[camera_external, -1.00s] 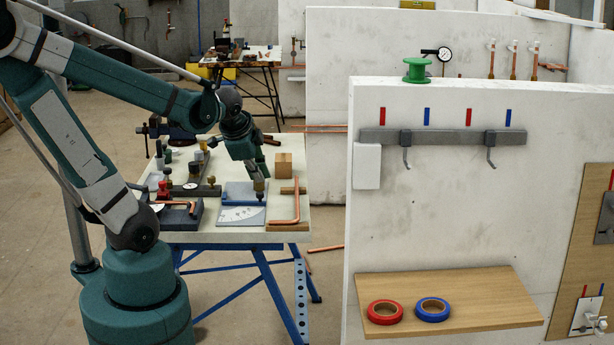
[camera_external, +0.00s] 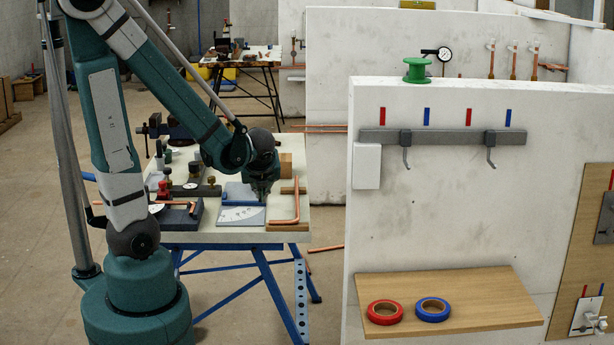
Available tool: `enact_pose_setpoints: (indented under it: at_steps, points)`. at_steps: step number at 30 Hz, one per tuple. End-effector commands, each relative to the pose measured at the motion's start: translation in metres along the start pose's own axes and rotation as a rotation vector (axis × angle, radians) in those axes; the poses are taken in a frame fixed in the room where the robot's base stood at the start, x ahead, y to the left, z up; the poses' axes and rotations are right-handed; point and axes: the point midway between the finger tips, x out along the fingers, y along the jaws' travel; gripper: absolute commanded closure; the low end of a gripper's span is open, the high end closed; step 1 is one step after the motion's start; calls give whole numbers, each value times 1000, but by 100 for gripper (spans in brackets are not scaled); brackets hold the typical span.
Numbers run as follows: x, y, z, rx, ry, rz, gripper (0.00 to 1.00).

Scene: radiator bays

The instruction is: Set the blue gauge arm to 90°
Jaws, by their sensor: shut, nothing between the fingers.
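The blue gauge arm (camera_external: 241,203) lies flat on the workbench, roughly left to right across the gauge. Just in front of it is the pale gauge plate (camera_external: 240,214) with its printed degree scale, too small to read here. My gripper (camera_external: 262,197) points down at the right end of the blue arm, shut with nothing in it. It partly hides that end, and I cannot tell whether it touches the arm.
A bent copper pipe (camera_external: 297,207) lies on a board right of the gauge, with a wooden block (camera_external: 286,164) behind. Another copper pipe piece (camera_external: 183,204) rests on a dark block at the left. Several tools crowd the bench's left side. A white wall (camera_external: 400,220) stands to the right.

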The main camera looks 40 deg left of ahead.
Motion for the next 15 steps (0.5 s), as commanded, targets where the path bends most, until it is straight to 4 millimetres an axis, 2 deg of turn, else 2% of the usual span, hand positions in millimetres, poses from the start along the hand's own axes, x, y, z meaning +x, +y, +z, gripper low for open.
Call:
enact_pose_setpoints:
  at_steps: [6,15]
  points:
    - [6,0,-1,97,-21,15,100]
    - [6,1,0,103,-23,16,100]
